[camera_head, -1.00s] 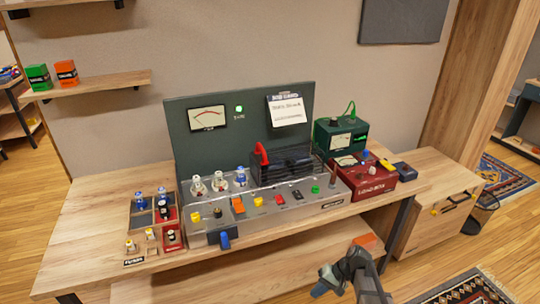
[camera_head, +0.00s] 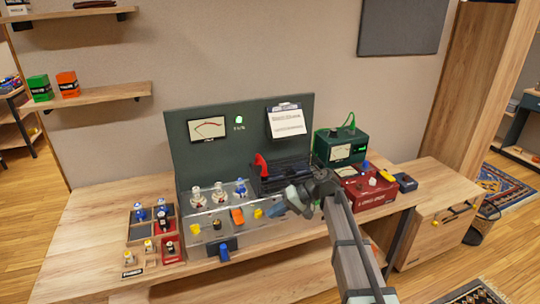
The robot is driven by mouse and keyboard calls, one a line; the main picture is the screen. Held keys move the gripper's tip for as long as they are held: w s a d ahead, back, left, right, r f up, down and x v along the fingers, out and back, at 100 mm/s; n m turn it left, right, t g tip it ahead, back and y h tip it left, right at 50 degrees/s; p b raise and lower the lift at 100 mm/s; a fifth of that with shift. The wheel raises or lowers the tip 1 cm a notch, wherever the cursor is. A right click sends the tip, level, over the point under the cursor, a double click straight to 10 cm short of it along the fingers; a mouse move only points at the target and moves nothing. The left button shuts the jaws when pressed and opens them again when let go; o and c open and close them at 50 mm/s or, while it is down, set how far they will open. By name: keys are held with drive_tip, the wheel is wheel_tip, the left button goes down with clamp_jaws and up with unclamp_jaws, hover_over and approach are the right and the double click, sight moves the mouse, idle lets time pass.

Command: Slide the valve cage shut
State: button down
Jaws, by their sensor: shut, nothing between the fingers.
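The valve cage (camera_head: 275,182) is a dark barred box on the right rear of the amplifier chassis (camera_head: 207,226). It has a red handle (camera_head: 261,162) at its left end. Several glass valves (camera_head: 218,193) stand uncovered on the chassis, left of the cage. My gripper (camera_head: 279,210) is shut and empty. In the picture it lies just in front of and below the cage, over the right part of the chassis. My arm hides the right front of the cage and the chassis's right controls. Whether the gripper touches anything cannot be told.
A tray of valves (camera_head: 127,228) sits at the left on the workbench (camera_head: 95,215). A green meter box (camera_head: 325,142) and a red load box (camera_head: 385,190) stand at the right. A dark panel (camera_head: 180,155) rises behind the chassis. The bench's left end is clear.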

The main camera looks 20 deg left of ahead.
drive_tip(key=w+a+r+n+t+h, duration=0.2)
drive_tip(key=w+r+t+h, duration=0.15)
drive_tip(key=w+r, duration=1.7)
hover_over(270, 169)
drive_tip(key=w+d, duration=0.3)
drive_tip(key=shift+t+y, duration=0.25)
drive_tip(key=f, duration=1)
drive_tip(key=shift+a, duration=0.25)
drive_tip(key=shift+s+a+f, duration=0.25)
drive_tip(key=shift+s+a, duration=0.75)
drive_tip(key=shift+s, duration=0.05)
drive_tip(key=shift+s+a, duration=0.3)
drive_tip(key=shift+a, duration=0.05)
drive_tip(key=s+a, duration=2)
drive_tip(key=s, duration=0.1)
drive_tip(key=shift+a, duration=0.4)
